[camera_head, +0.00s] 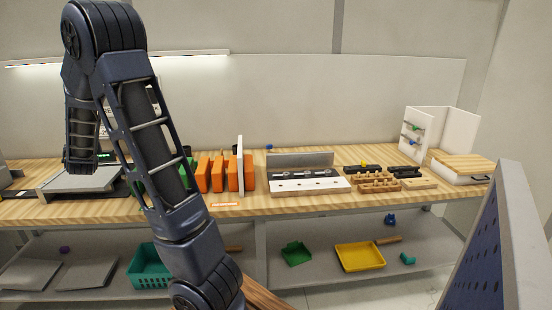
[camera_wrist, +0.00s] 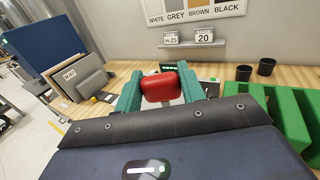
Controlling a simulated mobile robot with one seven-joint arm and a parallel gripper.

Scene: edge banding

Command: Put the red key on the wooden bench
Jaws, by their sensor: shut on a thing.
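The red key (camera_wrist: 161,87) shows in the wrist view as a rounded red block between the green fingers of my gripper (camera_wrist: 160,90). My gripper is shut on it. The key looks held above the wooden bench (camera_wrist: 232,74), and no contact with the top can be made out. In the head view the wooden bench (camera_head: 225,206) runs across the picture. My arm covers part of its left side, and neither the key nor my fingers can be made out there.
Orange bins (camera_head: 217,173) stand mid-bench, with green bins (camera_wrist: 285,115) beside them. A rack with white front (camera_head: 310,185) and wooden blocks (camera_head: 379,183) are to the right. Grey panels (camera_wrist: 82,77) and dark cups (camera_wrist: 266,66) also stand near my gripper. Bare wood shows along the front edge.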

